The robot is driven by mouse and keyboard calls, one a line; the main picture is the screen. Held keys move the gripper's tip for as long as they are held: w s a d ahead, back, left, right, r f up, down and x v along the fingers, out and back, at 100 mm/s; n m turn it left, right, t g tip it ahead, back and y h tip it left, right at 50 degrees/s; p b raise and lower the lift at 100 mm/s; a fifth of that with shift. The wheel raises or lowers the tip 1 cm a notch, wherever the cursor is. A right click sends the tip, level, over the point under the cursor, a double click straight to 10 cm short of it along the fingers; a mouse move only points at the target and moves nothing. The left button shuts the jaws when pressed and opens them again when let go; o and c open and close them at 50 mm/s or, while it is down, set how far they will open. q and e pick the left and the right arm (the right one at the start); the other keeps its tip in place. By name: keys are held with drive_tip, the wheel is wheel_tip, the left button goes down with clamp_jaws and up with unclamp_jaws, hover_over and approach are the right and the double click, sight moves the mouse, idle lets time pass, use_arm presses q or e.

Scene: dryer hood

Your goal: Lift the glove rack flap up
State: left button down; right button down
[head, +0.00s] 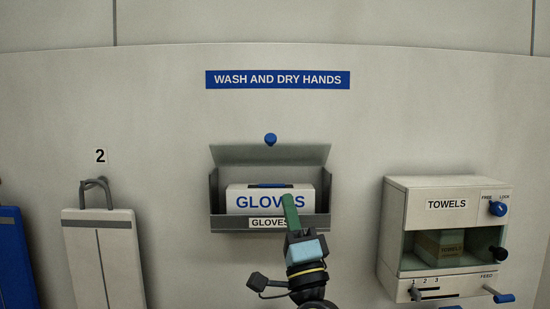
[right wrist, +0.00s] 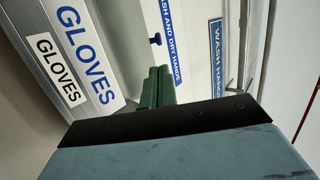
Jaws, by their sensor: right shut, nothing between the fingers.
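The glove rack (head: 215,205) is a grey wall-mounted tray holding a white box labelled GLOVES (head: 240,201). Its see-through flap (head: 235,154) stands raised above the box, with a blue knob (head: 270,139) at its upper edge. My right gripper (head: 289,205) is in front of the rack and overlaps the right part of the box in the head view. Its green fingers are together with nothing between them, apart from the knob. In the right wrist view the shut fingers (right wrist: 158,85) point toward the blue knob (right wrist: 155,39). My left gripper is not in view.
A towel dispenser (head: 395,220) with knobs and levers is on the wall at the right. A white hanging panel (head: 85,260) is on a hook at the left, with a blue one (head: 14,265) beyond it. A WASH AND DRY HANDS sign (head: 278,80) is above the rack.

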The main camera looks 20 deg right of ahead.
sight(275, 139)
drive_tip(key=p+x, duration=0.3)
drive_tip(key=x, duration=0.9)
drive_tip(key=shift+w+r, duration=0.25)
drive_tip(key=shift+w+d+r+p, duration=0.1)
drive_tip(key=shift+w+r+p, duration=0.15)
drive_tip(key=shift+r, duration=0.25)
drive_tip(key=shift+w+r+p, duration=0.15)
drive_tip(key=shift+r+p, duration=0.1)
drive_tip(key=shift+r, duration=0.25)
drive_tip(key=shift+x, duration=1.1)
drive_tip(key=shift+w+d+r, duration=0.35)
drive_tip(key=shift+w+r, duration=0.15)
drive_tip(key=shift+r, duration=0.2)
drive_tip(key=shift+w+d+r, duration=0.15)
drive_tip(key=shift+w+r, duration=0.2)
drive_tip(key=shift+w, duration=0.25)
